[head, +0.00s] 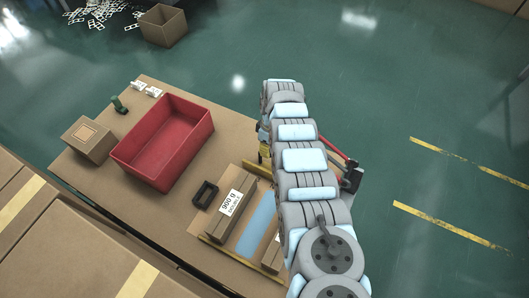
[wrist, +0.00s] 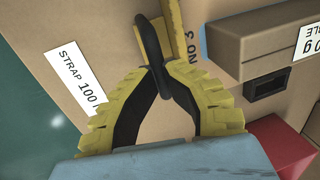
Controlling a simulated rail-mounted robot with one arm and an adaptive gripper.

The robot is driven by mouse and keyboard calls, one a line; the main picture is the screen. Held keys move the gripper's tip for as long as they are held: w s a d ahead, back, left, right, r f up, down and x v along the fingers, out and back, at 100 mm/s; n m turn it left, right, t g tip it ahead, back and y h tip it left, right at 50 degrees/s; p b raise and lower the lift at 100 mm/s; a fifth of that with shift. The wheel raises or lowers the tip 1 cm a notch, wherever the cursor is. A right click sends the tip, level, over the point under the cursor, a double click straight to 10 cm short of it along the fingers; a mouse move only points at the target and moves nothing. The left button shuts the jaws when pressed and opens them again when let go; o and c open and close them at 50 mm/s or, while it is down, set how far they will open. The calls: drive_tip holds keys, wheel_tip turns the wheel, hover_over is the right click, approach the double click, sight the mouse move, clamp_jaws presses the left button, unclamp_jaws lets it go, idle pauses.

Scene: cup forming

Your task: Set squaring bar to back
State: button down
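The squaring bar appears to be the yellow bar (wrist: 174,28) with a black handle (wrist: 150,38) at the top middle of the wrist view. My gripper (wrist: 161,69) has its two yellow fingers drawn together, their tips meeting on the lower end of the black handle. The brown surface beside the bar carries the print "NO 3". In the head view my arm covers most of the gripper, and only some yellow shows at its left edge. The bar cannot be made out clearly there.
A red bin (head: 165,142), a small carton (head: 88,139) and a black frame (head: 205,194) stand on the table (head: 222,122). A "900 g" box (head: 231,212) lies beside a pale blue strip (head: 257,223). A red-and-black tool (head: 350,172) is right of my arm. A "STRAP 100" label (wrist: 78,78) shows.

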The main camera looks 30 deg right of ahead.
drive_tip(key=c, duration=1.1)
unclamp_jaws()
drive_tip(key=shift+w+d, duration=0.1)
drive_tip(key=shift+d, duration=0.05)
drive_tip(key=r, duration=0.4)
drive_tip(key=w+d+r, duration=0.1)
drive_tip(key=r, duration=0.6)
drive_tip(key=shift+w+d+r, duration=0.15)
drive_tip(key=shift+d+r, duration=0.25)
